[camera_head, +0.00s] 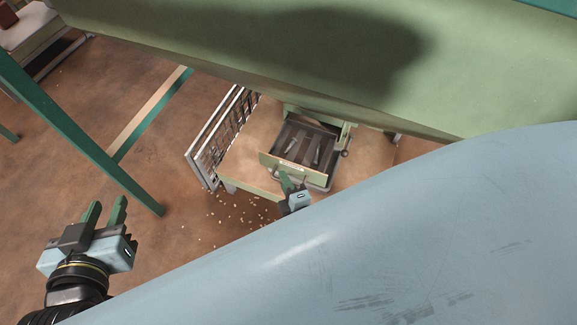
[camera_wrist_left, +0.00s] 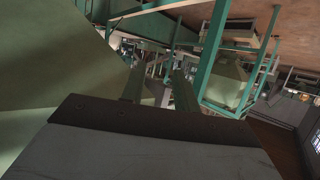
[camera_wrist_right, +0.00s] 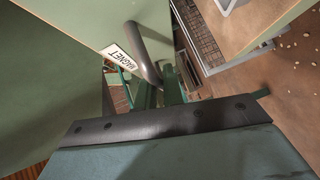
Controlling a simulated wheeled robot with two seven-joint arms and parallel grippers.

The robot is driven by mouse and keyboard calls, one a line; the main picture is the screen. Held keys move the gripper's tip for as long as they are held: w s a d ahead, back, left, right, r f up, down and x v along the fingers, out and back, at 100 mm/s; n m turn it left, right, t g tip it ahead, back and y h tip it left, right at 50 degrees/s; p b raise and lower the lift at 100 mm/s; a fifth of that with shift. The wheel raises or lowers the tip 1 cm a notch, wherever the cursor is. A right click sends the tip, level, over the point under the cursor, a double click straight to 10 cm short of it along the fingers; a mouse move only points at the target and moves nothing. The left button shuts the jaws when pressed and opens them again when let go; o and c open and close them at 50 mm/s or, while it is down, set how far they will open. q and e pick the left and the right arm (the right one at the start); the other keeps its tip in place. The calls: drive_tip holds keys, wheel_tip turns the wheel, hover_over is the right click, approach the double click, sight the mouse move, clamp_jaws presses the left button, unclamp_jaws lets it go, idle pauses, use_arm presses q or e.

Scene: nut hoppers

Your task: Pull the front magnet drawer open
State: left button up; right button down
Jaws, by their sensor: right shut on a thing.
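The magnet drawer (camera_head: 272,161) stands pulled out below the green hopper, with dark bars showing inside its open top. In the right wrist view its green front carries a white MAGNET label (camera_wrist_right: 121,61) and a dark curved handle (camera_wrist_right: 144,57). My right gripper (camera_head: 286,179) is at the drawer front, shut on the handle; its fingers (camera_wrist_right: 160,92) meet the handle's lower end in the right wrist view. My left gripper (camera_head: 106,211) is open and empty, well to the left of the drawer; its fingers also show in the left wrist view (camera_wrist_left: 158,85).
The green hopper body (camera_head: 250,50) hangs above the drawer. A wooden-topped platform (camera_head: 250,140) with a metal grille (camera_head: 218,140) stands beside it. Small nuts (camera_head: 235,210) lie scattered on the brown floor. A green post (camera_head: 80,130) crosses at left.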

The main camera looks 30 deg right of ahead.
drive_tip(key=c, duration=1.5)
unclamp_jaws()
drive_tip(key=shift+c, duration=0.2)
